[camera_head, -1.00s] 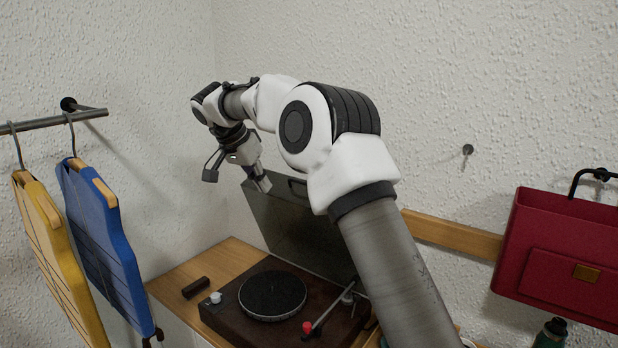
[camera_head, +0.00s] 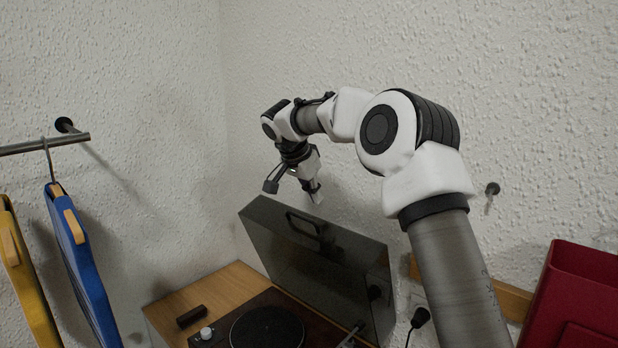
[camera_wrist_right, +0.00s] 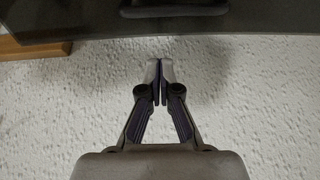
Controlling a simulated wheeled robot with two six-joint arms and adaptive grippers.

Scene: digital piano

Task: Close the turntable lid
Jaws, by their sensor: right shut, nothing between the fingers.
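The turntable (camera_head: 215,341) sits on a wooden surface with its platter (camera_head: 267,330) showing. Its dark, see-through lid (camera_head: 325,265) stands open and upright behind it, with a handle (camera_head: 303,226) near the top edge. My right gripper (camera_head: 317,198) is shut and empty, above the lid's upper edge, apart from it. In the right wrist view the shut fingers (camera_wrist_right: 160,64) are in front of the white wall. The lid's edge (camera_wrist_right: 240,22) crosses the top of that view. My left gripper is out of view.
A blue hanging item (camera_head: 82,265) and a yellow one (camera_head: 25,280) hang from a rail (camera_head: 45,145) at left. A dark block (camera_head: 192,316) lies left of the turntable. A red bag (camera_head: 580,295) is at right. The textured wall (camera_head: 240,60) is close behind.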

